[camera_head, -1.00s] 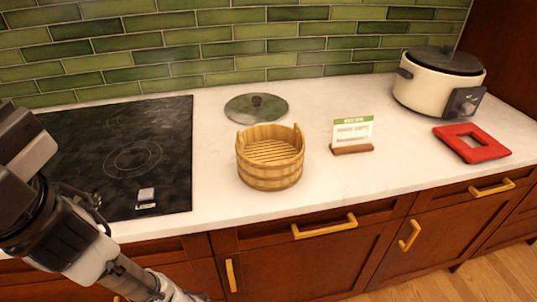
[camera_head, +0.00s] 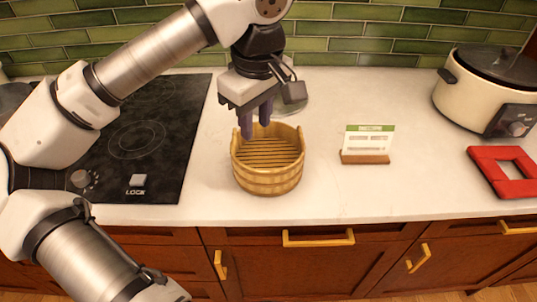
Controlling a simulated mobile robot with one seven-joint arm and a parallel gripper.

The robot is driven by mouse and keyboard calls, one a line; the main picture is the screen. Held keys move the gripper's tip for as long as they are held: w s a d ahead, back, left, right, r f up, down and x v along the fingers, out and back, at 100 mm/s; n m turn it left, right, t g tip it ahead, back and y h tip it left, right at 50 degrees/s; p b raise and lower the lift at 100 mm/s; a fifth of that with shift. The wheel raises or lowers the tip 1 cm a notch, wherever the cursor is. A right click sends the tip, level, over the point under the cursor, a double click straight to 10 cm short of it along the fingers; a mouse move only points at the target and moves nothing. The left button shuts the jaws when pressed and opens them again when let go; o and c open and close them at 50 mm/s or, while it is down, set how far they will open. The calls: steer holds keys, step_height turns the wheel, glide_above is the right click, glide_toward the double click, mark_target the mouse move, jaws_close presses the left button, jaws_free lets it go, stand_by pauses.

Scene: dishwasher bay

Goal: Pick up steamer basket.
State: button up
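The steamer basket (camera_head: 268,180) is a round, light wooden tub with a slatted floor and two raised lugs on its rim. It stands upright on the white counter, right of the cooktop. My gripper (camera_head: 255,132) points down over the basket's back-left rim. Its two dark fingers are close together with a narrow gap between them, and nothing shows between them. The fingertips overlap the rim area in the picture; whether they touch it I cannot tell.
A black cooktop (camera_head: 150,155) is at left. A small card on a wooden stand (camera_head: 366,145), a cream slow cooker (camera_head: 480,95) and a red square frame (camera_head: 484,165) are at right. Bare counter surrounds the basket's right side.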

mark_target(243, 164)
steer(key=shift+y, duration=0.3)
steer(key=f, duration=0.2)
steer(key=a+f+p, duration=0.1)
steer(key=f, duration=0.2)
steer(key=w+a+f, duration=0.1)
steer(key=f, duration=0.1)
steer(key=shift+a+f, duration=0.15)
steer(key=shift+f, duration=0.1)
steer(key=shift+w+a+f+p, duration=0.15)
steer(key=shift+f+p, duration=0.6)
steer(key=shift+f, duration=0.85)
steer(key=shift+a+f+p, duration=0.25)
steer(key=shift+f+p, duration=0.45)
steer(key=shift+f, duration=0.9)
jaws_close()
